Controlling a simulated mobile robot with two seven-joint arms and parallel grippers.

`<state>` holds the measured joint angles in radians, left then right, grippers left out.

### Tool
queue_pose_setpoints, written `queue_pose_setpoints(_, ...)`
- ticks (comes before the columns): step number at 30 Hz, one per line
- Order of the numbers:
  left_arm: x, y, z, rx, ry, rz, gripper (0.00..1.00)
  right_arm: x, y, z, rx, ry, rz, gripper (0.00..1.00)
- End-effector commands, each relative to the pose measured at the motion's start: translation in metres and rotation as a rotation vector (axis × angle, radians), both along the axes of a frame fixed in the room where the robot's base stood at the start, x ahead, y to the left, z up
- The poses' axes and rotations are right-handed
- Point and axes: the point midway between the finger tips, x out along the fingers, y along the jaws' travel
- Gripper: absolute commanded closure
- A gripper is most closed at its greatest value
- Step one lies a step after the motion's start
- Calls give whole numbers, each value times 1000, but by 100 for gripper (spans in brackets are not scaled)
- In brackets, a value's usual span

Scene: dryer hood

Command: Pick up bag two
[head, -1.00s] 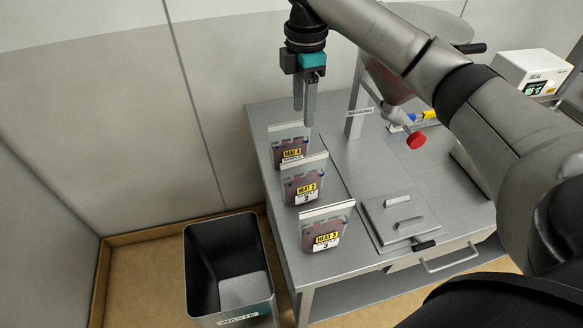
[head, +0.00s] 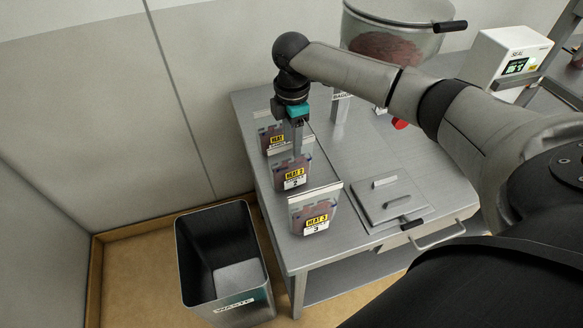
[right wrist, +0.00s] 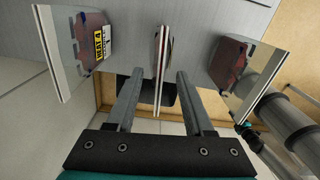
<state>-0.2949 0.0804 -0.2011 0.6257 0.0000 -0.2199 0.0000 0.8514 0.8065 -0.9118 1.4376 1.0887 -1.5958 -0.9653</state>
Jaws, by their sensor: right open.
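Bag two (head: 292,176), labelled HEAT 2 with a black 2, stands upright on the metal table (head: 345,165) as the middle one of a row of bags. My right gripper (head: 298,150) points down over its top edge. In the right wrist view the two fingers (right wrist: 157,88) are apart, one on each side of the thin top edge of bag two (right wrist: 162,65). I see a gap between each finger and the bag. My left gripper is not in view.
Bag 3 (head: 316,212) stands nearer and another HEAT bag (head: 271,138) stands behind. A waste bin (head: 190,262) is on the floor left of the table. A lidded plate (head: 388,200), a bowl (head: 395,35) and a SEAL box (head: 510,58) lie to the right.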

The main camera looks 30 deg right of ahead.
Motion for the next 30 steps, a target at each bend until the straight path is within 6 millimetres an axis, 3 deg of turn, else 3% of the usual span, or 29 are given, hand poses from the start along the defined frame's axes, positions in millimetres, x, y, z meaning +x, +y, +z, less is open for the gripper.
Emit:
queue_pose_setpoints(4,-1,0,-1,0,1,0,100,0,1,-15,1,0,1,48)
queue_pose_setpoints(11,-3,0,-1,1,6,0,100,0,1,-16,0,-2,2,48)
queue_pose_setpoints(25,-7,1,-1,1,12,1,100,0,1,-16,1,-2,2,98)
queue_pose_setpoints(30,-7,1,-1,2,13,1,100,0,1,-16,1,-2,2,100)
